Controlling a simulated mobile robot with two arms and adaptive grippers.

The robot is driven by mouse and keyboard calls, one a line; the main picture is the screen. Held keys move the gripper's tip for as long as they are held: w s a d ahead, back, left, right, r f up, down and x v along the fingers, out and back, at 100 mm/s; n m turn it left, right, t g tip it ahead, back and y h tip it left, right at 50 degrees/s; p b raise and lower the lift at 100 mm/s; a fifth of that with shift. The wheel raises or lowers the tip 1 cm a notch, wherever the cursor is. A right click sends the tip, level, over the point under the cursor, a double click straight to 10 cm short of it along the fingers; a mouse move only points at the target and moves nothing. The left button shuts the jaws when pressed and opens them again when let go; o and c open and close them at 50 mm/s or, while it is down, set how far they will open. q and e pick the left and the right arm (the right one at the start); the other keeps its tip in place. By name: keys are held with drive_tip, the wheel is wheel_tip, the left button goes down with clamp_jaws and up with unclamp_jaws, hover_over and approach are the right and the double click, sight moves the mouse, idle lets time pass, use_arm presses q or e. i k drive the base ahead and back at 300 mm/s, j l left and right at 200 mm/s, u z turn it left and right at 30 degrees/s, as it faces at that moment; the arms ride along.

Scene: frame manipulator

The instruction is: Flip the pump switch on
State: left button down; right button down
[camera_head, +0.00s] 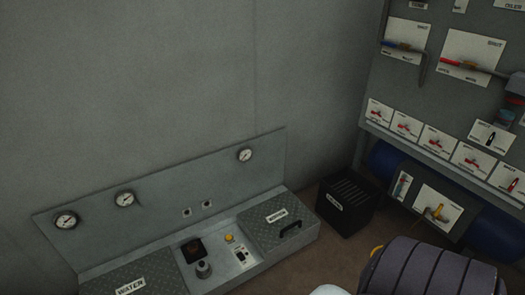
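A grey console stands against the wall, with an upright back panel (160,215). A small light plate with a dark switch (241,256) sits on its top, right of centre. I cannot read its label or tell its position. Near it are a yellow button (229,239), a round knob (203,269) and a dark square display (192,251). Two small fittings (187,212) are on the back panel; I cannot tell what they are. Neither gripper is in view.
Gauges (66,220) line the panel. A hatch with a black handle (289,230) lies right of the controls; a hatch marked WATER (131,287) lies left. A black bin (344,204) and a tool shelf (440,125) stand right. A dark ribbed object (425,270) fills the lower right.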

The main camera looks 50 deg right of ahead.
sight(241, 255)
drive_tip(key=z, duration=1.25)
